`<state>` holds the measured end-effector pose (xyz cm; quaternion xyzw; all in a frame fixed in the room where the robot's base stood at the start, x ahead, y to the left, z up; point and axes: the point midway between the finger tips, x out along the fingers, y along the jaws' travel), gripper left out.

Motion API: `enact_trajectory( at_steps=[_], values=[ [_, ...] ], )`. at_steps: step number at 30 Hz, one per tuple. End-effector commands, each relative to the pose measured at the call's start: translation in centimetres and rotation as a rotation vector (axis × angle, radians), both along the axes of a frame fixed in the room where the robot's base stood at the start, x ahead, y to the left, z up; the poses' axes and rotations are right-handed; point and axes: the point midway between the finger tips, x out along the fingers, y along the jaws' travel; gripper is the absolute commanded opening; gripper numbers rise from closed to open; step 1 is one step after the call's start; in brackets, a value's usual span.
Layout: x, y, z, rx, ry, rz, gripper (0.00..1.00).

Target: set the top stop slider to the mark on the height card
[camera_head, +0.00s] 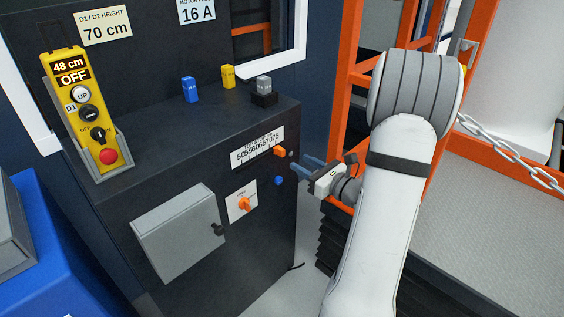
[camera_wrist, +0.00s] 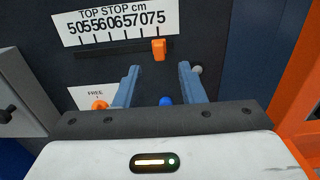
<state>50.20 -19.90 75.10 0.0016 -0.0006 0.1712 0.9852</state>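The orange top stop slider (camera_head: 280,151) sits at the right end of its slot under the top stop scale (camera_head: 257,147). In the wrist view the slider (camera_wrist: 158,49) stands below the 75 label of the scale (camera_wrist: 115,25); its exact tick is hard to read. The height card (camera_head: 104,27) reads D1 / D2 height 70 cm. My gripper (camera_head: 302,170) is open and empty in front of the panel, a little below and right of the slider. In the wrist view the blue fingers (camera_wrist: 158,78) are spread, with the slider above and between their tips, apart from both.
A blue knob (camera_wrist: 166,101) and a grey knob (camera_wrist: 196,69) are near the fingers. An orange rotary switch (camera_head: 244,204) and a grey box (camera_head: 178,234) are lower left. A yellow pendant (camera_head: 79,110) reads 48 cm, off. Orange frame posts (camera_head: 347,60) stand right.

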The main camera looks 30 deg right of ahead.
Motion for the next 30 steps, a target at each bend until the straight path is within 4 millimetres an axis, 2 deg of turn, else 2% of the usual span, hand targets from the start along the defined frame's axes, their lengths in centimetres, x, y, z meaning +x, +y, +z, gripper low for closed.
enact_trajectory(
  at_steps=[6, 12, 23, 30],
  values=[
    [3.4, 1.5, -0.1, -0.003, -0.001, 0.007, 0.36],
    [5.7, 2.3, 0.0, -0.003, 0.0, 0.006, 0.36],
    [6.3, 2.4, 0.1, -0.002, 0.0, 0.003, 0.36],
    [6.3, 2.4, 0.1, -0.003, 0.0, 0.003, 0.18]
  ],
)
